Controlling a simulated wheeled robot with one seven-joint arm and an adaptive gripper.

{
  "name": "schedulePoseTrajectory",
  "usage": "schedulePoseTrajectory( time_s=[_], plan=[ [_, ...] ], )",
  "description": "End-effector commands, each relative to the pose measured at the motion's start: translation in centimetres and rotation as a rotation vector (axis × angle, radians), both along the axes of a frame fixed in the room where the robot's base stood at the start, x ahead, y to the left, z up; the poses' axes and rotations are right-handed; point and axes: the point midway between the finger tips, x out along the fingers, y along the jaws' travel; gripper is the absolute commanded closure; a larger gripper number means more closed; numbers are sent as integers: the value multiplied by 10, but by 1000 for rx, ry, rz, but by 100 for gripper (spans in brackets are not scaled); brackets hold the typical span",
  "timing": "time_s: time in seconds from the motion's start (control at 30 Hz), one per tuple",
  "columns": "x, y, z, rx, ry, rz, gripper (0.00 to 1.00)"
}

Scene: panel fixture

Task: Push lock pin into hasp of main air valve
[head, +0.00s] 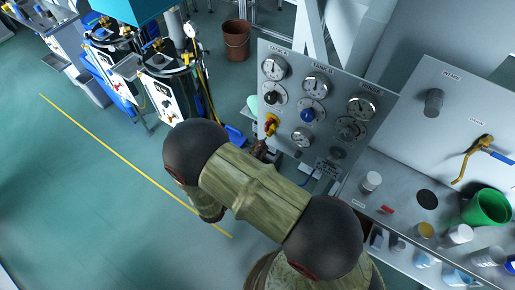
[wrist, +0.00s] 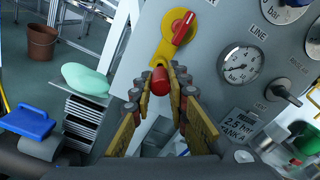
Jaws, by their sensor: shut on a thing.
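The main air valve, a yellow disc with a red handle (wrist: 182,27), is on the grey panel at the top centre of the wrist view. It also shows in the head view (head: 271,124). A yellow hasp plate (wrist: 161,53) reaches down from the disc. My gripper (wrist: 161,84) is shut on a red lock pin (wrist: 159,79), its rounded end showing between the fingertips. The pin overlaps the hasp's lower end; whether it is in the hole I cannot tell. In the head view my gripper (head: 259,149) is just below the valve, partly hidden by my arm.
The panel (head: 335,85) carries several gauges and knobs; one gauge (wrist: 240,64) is right of my gripper. A pale green object (wrist: 85,79) and a blue object (wrist: 28,122) are at left. A bench (head: 405,190) with cups stands right.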

Motion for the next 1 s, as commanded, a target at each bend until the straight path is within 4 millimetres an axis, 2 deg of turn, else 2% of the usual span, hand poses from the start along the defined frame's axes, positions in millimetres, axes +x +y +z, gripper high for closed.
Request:
schedulePoseTrajectory(
  time_s=[1.0],
  plan=[
    [16, -13, 0, 0, 0, -1, 100]
  ],
)
